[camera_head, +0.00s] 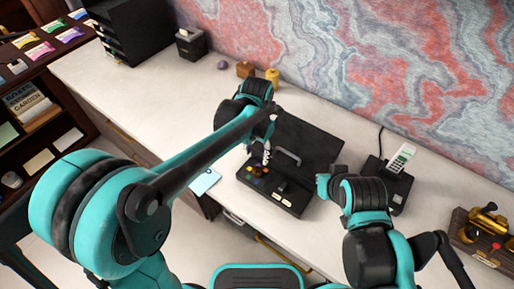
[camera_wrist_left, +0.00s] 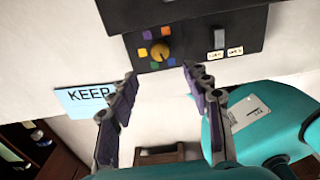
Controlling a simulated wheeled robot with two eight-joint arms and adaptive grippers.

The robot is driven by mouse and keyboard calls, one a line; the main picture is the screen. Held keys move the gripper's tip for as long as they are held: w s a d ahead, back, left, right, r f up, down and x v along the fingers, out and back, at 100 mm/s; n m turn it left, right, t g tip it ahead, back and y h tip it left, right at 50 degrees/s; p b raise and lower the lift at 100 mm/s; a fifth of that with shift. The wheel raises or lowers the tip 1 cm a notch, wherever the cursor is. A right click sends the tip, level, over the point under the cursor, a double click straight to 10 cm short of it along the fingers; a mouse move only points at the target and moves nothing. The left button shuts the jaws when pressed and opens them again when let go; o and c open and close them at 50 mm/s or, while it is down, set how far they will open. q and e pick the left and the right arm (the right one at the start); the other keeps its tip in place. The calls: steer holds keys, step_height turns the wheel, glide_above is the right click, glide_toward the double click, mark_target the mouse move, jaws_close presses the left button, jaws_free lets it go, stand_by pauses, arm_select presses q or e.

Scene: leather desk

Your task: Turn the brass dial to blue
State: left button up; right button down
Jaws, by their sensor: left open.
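The brass dial (camera_wrist_left: 160,51) sits on a black panel, ringed by small coloured squares, among them a blue one. Which square its pointer faces is too small to tell. In the head view the dial (camera_head: 257,172) is small, at the left of the open black case (camera_head: 290,203). My left gripper (camera_wrist_left: 160,78) is open and empty, its two fingers apart with the dial beyond the gap between them. In the head view the left gripper (camera_head: 267,153) is just above the dial side of the case. My right gripper's fingers cannot be made out at the end of the right arm.
The case's raised lid (camera_head: 311,143) stands behind the panel. A switch (camera_wrist_left: 219,39) with white labels is right of the dial. A light blue "KEEP" card (camera_wrist_left: 83,98) lies at the desk edge. A phone (camera_head: 402,157) on a black base stands right. The white desk (camera_head: 140,92) is clear at left.

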arm_select(q)
step_height(320, 180, up, 2)
steer(key=shift+r, duration=0.15)
stand_by(0.3)
